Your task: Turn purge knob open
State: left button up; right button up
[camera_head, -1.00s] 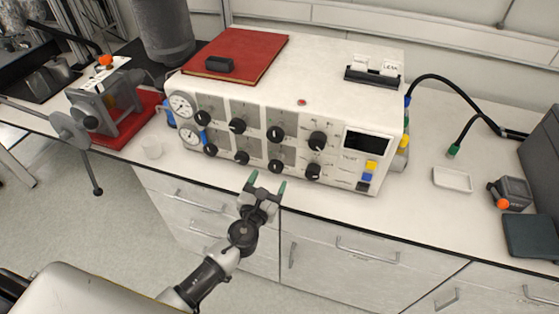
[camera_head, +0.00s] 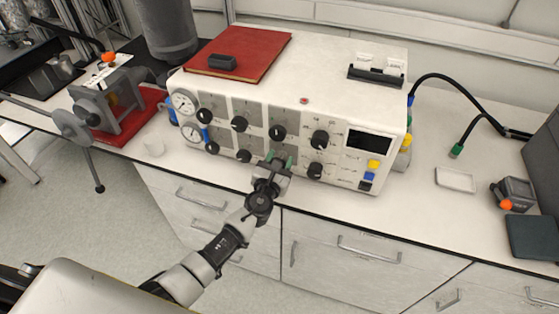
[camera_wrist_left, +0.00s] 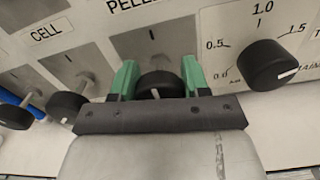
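The white pressure unit (camera_head: 330,107) stands on the bench, its front carrying two rows of black knobs. My left gripper (camera_head: 281,158) is at the lower row, in front of the third knob from the left. In the left wrist view, the green fingers of the left gripper (camera_wrist_left: 158,78) are spread apart with a black knob (camera_wrist_left: 155,86) between them. Contact cannot be told. A white mark shows on that knob. The larger label above reads "PELL", cut off; "CELL" stands to its left. No purge label is legible. My right gripper is not in view.
A black knob (camera_wrist_left: 270,66) with a numbered scale sits close to the right finger. Other knobs (camera_wrist_left: 66,106) are on the left. The bench has drawers (camera_head: 345,262) below. A white dish (camera_head: 455,180) and a dark hose (camera_head: 472,128) lie farther right.

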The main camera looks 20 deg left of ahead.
pick_arm(q)
jog(key=c, duration=0.4)
jog(key=shift+o, duration=0.3)
jog(key=n+b, duration=0.1)
jog(key=n, duration=0.2)
jog(key=shift+f+n+b, duration=0.15)
jog(key=shift+n+b, duration=0.15)
jog(key=shift+b, duration=0.1)
jog(key=n+b, duration=0.2)
jog(key=n, duration=0.2)
jog(key=shift+n, duration=0.3)
jog(key=n+b, duration=0.1)
jog(key=n, duration=0.4)
jog(key=shift+a, duration=0.1)
jog(key=shift+n+b, duration=0.7)
jog(key=shift+n, duration=1.7)
